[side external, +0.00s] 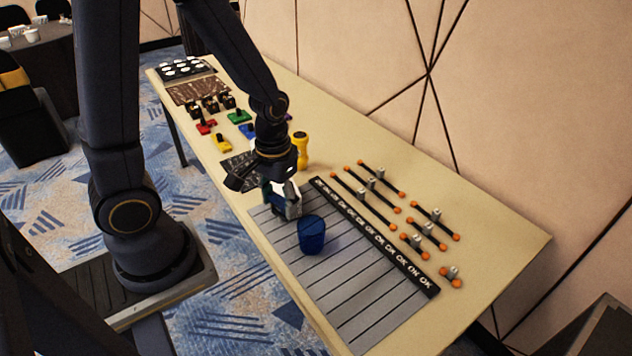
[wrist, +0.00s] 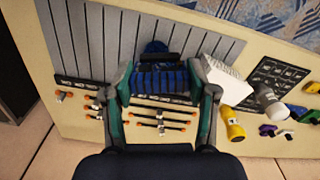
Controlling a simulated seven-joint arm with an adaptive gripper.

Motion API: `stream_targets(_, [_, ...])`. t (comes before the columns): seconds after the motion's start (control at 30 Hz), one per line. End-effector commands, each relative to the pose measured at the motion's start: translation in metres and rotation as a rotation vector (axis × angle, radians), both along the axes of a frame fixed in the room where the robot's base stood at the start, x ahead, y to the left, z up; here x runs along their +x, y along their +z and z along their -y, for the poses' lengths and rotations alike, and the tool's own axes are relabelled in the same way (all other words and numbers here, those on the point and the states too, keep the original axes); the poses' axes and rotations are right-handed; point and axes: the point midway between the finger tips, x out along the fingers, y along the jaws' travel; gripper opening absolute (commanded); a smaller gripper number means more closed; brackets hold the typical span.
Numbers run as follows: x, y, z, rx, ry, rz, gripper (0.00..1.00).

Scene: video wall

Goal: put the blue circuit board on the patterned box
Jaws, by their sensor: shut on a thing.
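My gripper (wrist: 160,84) is low over the grey striped panel, with its teal fingers on either side of a blue ridged thing (wrist: 158,79), shut on it. A small blue piece with a black knob (side external: 247,130) lies among similar coloured pieces farther back. I cannot make out a circuit board for certain.
The grey panel (side external: 345,300) has a black strip of "OK" labels (side external: 375,238). Several black rods with orange ends (side external: 365,200) lie beyond it. A yellow torch (side external: 300,150) stands behind my gripper. The table's front right (side external: 480,270) is clear.

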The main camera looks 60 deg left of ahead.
Motion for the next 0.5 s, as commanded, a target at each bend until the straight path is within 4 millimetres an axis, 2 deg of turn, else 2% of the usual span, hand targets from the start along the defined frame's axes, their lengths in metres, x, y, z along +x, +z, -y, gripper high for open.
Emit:
stream_targets(0.03, [0.002, 0.009, -0.025, 0.000, 0.096, 0.005, 0.28])
stream_targets(0.2, [-0.005, 0.028, -0.090, 0.001, 0.342, 0.003, 0.28])
stream_targets(0.3, [-0.012, 0.034, -0.115, 0.001, 0.436, 0.000, 0.28])
stream_targets(0.4, [-0.019, 0.036, -0.128, 0.000, 0.489, -0.001, 0.28])
stream_targets(0.5, [-0.015, 0.033, -0.136, 0.000, 0.510, -0.004, 0.28])
